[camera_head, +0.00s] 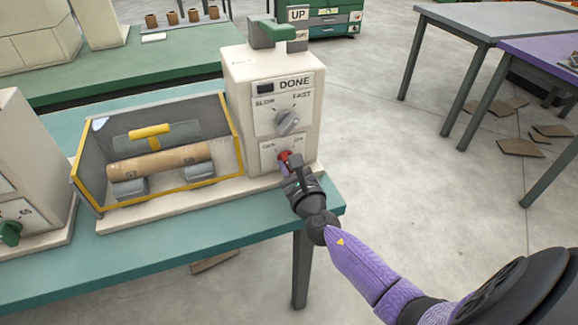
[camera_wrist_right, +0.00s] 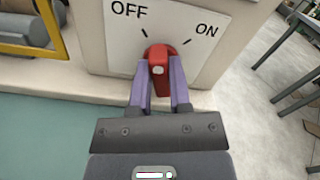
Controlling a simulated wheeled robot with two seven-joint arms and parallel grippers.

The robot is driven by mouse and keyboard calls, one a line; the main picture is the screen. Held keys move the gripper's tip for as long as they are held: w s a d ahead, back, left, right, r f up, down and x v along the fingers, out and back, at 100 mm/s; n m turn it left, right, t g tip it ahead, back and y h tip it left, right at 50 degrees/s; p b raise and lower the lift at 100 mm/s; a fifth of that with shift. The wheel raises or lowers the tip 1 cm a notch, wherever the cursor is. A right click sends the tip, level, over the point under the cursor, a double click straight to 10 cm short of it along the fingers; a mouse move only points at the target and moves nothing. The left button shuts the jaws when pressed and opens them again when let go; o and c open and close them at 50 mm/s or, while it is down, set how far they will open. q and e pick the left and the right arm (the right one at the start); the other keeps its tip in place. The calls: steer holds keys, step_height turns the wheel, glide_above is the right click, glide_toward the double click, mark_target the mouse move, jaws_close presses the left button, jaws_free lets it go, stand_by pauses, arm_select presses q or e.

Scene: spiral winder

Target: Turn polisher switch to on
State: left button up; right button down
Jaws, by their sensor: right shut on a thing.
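The polisher (camera_head: 270,115) is a cream machine on a teal table, with a panel marked DONE and a grey SLOW/FAST knob (camera_head: 287,122). Its red switch (camera_head: 285,156) sits low on the front; it also shows in the right wrist view (camera_wrist_right: 159,68), between the OFF and ON marks. My right gripper (camera_wrist_right: 160,92) is shut on the red switch, one purple finger on each side. In the head view the right gripper (camera_head: 289,172) hides part of the switch. Which mark the switch points to is hard to tell. My left gripper is not in view.
A yellow-edged tray (camera_head: 91,203) with a brown roll on grey rollers is left of the switch. Another cream machine with a green knob (camera_head: 10,233) stands at the far left. The floor (camera_head: 400,190) right of the table is open, with scattered cardboard pieces farther off.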

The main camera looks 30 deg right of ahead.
steer(key=m+b, duration=0.1)
steer(key=m, duration=0.4)
steer(key=shift+d+f+m, duration=0.1)
steer(key=shift+d+m, duration=0.05)
steer(key=shift+m, duration=0.15)
steer(key=m, duration=0.3)
steer(key=shift+b, duration=0.4)
steer(key=shift+s+d+m, duration=0.1)
steer(key=shift+m, duration=1.1)
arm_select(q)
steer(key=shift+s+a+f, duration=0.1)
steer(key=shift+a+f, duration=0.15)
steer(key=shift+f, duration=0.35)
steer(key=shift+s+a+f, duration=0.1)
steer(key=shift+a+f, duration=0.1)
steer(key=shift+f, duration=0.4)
arm_select(e)
steer(key=shift+m, duration=0.4)
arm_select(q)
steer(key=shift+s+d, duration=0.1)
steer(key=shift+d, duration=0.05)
arm_select(e)
steer(key=c, duration=0.6)
jaws_free()
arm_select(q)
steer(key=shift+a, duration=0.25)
arm_select(e)
steer(key=shift+o, duration=0.2)
